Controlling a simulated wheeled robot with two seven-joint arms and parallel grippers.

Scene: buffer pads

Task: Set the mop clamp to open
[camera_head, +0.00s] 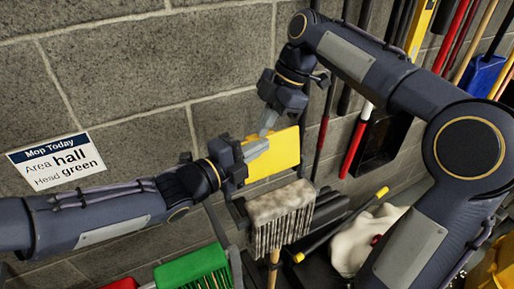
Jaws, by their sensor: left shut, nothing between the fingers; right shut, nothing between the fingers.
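A grey-white mop head (281,205) with hanging strings is at the centre, above a wooden handle (273,268). A yellow plate (282,158) is just behind and above it; I cannot tell whether it belongs to the mop clamp. The clamp's own state cannot be made out. My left gripper (262,147) comes in from the left, shut and empty, in front of the plate's upper left part. My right gripper (266,125) reaches down from above, shut and empty, with its tips near the plate's top edge. I cannot tell whether either gripper touches the plate.
A sign (58,162) on the block wall reads "Mop Today, Area hall, Head green". A green head (192,268) and a red one (120,284) are at the lower left. A white cloth-like bundle (362,240) is at the right. Several long handles and a blue dustpan (482,75) stand behind.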

